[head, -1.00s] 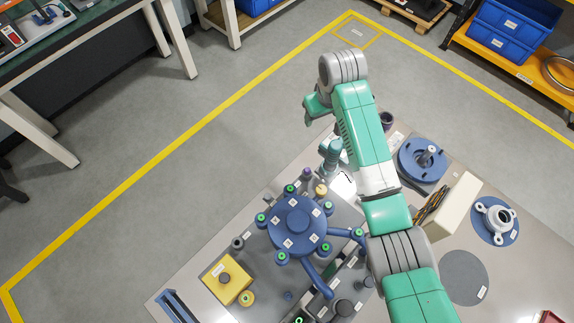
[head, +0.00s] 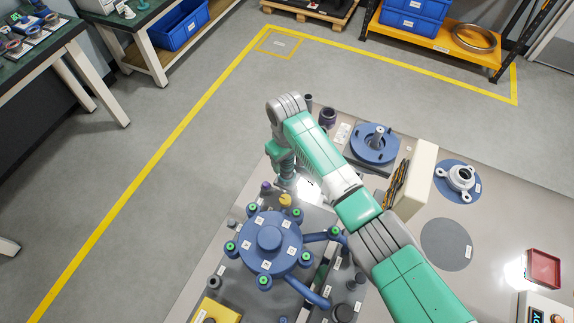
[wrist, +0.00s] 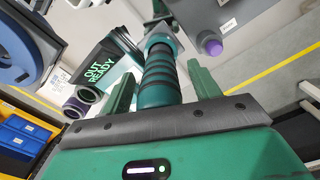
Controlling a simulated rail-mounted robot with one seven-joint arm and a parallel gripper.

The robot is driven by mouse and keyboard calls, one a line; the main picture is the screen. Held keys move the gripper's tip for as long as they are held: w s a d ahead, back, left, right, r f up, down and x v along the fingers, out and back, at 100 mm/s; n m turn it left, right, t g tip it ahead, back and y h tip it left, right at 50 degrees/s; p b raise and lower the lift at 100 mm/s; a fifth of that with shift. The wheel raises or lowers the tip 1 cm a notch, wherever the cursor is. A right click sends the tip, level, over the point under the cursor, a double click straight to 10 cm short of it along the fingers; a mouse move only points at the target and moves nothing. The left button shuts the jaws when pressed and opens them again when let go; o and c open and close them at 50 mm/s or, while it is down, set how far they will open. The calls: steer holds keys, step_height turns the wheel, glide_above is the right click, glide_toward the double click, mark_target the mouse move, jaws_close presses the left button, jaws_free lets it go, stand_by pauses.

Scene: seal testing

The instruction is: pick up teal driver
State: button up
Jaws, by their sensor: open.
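The teal driver (wrist: 160,85) shows in the wrist view with its ribbed, dark-banded handle toward me. My gripper (wrist: 160,69) is open, with one green finger on each side of the handle. Gaps show between the handle and both fingers. In the head view the driver (head: 287,172) is a small teal shape behind the blue rotary fixture, under the end of my arm. My fingers are hard to make out there, and the driver's lower end is unclear.
The blue rotary fixture (head: 250,247) with green-topped posts stands close by. A purple-capped part (wrist: 210,44) is right of the driver, and an "OUT READY" sign (wrist: 97,68) is left. A blue round fixture (head: 362,150) and cream box (head: 421,175) stand farther right.

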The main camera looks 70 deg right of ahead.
steer(key=shift+w+f, duration=0.1)
steer(key=shift+f, duration=0.05)
steer(key=c, duration=1.2)
step_height(320, 180, up, 10)
steer(key=p, duration=0.3)
steer(key=shift+c, duration=0.4)
